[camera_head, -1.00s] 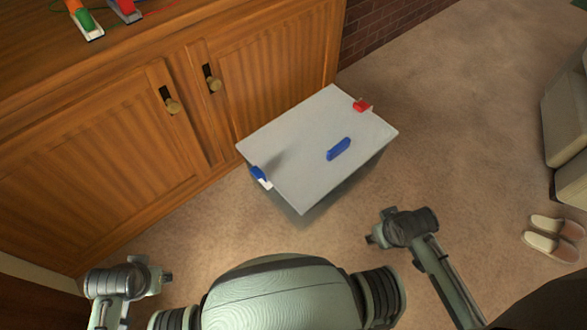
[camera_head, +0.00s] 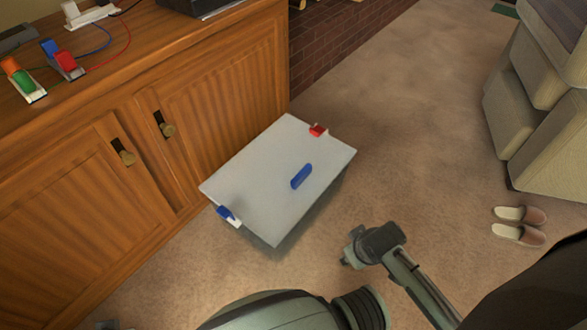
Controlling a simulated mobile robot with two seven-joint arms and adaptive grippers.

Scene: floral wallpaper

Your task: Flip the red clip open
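A light grey box (camera_head: 260,180) stands on the carpet in front of the wooden cabinet. The red clip (camera_head: 318,130) sits at the far right edge of its lid; it is too small to tell its exact position. A blue clip (camera_head: 227,214) with a white part is at the lid's left edge. A blue handle (camera_head: 301,176) stands on the middle of the lid. My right gripper (camera_head: 347,255) is below and right of the box, apart from it; its fingers are too small to read.
The wooden cabinet (camera_head: 80,180) with two knobs is close along the box's left side. Switches and wires lie on its top. A brick wall (camera_head: 340,40) is behind. Slippers (camera_head: 519,234) and a beige sofa (camera_head: 535,110) are at right. Carpet right of the box is clear.

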